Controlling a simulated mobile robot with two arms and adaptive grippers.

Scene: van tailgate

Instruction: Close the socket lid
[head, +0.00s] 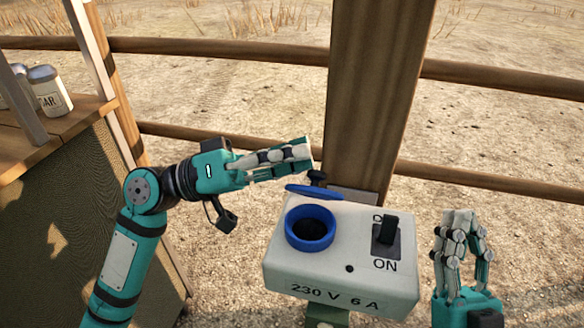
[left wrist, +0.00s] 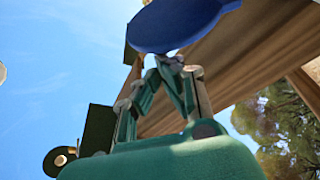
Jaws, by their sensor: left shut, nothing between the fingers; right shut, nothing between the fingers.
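The white power box (head: 285,262) carries a blue round socket (head: 310,228) with a dark opening. Its blue lid (head: 314,192) stands open at the back of the socket, seen nearly edge-on beside a dark hinge piece (head: 316,177). My left gripper (head: 306,154) is shut and empty, just above and behind the lid. In the left wrist view the lid (left wrist: 185,22) fills the top, close beyond the fingertips (left wrist: 168,62); I cannot tell whether they touch. My right gripper (head: 461,214) is shut and empty, pointing up to the right of the box.
A black switch (head: 389,230) marked ON sits right of the socket on the box. A thick wooden post (head: 372,90) rises behind the box, with fence rails (head: 500,80) across. A counter (head: 70,135) with a jar (head: 50,92) stands at the left.

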